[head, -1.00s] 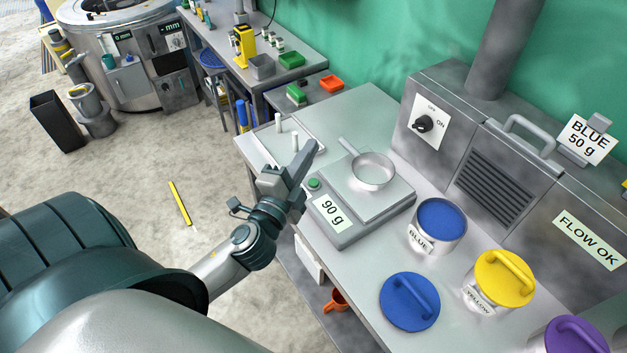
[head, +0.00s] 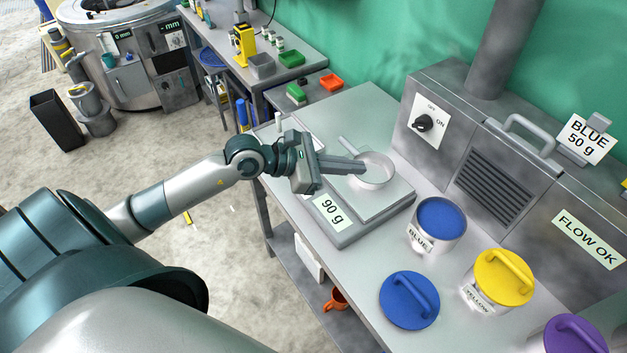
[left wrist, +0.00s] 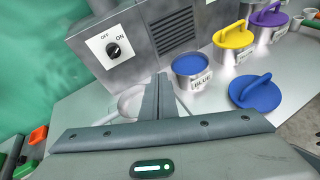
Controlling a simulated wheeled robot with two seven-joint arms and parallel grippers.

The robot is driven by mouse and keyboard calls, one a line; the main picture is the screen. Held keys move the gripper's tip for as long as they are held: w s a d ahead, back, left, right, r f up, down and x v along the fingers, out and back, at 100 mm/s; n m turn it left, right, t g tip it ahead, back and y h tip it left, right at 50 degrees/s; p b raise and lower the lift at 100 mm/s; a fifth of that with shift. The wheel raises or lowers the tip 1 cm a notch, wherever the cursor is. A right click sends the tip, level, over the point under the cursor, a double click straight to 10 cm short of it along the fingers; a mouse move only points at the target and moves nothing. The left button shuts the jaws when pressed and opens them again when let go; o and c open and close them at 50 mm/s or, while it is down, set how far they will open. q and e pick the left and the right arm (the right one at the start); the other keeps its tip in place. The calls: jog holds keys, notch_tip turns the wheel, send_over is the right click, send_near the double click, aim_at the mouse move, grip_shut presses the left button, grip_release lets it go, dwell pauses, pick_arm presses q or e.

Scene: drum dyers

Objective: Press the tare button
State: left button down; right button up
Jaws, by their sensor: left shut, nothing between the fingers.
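The grey scale (head: 372,214) stands on the bench with its display (head: 332,212) reading 90 g. A small metal pan (head: 377,174) with a handle sits on its plate, and part of the pan shows in the left wrist view (left wrist: 128,103). My left gripper (head: 360,166) is shut and empty. It is over the scale's left side, its fingers pointing right toward the pan; I cannot tell whether they touch it. The green button on the scale's front left is hidden behind the gripper. My right gripper is not in view.
An open BLUE pot (head: 437,228) stands right of the scale, its blue lid (head: 409,300) lying in front. A yellow-lidded pot (head: 503,277) and a purple lid (head: 570,338) are further right. A grey cabinet (head: 425,143) with an OFF/ON knob stands behind.

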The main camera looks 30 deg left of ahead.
pick_arm(q)
jog(key=w+a+f+m+y, duration=0.1)
jog(key=a+f+y, duration=0.1)
jog(key=a, duration=0.4)
jog(key=w+a+f+m+g+y, duration=0.1)
jog(key=a+f+y, duration=0.1)
jog(key=a+y, duration=0.2)
jog(key=a, duration=0.3)
jog(key=shift+w+y, duration=0.3)
jog(key=shift+w, duration=0.05)
jog(key=shift+f, duration=0.25)
notch_tip(320, 180, down, 7)
jog(key=b, duration=0.3)
jog(key=shift+f, duration=0.2)
jog(key=shift+f+b, duration=0.45)
jog(key=shift+b, duration=0.25)
jog(key=shift+f, duration=0.15)
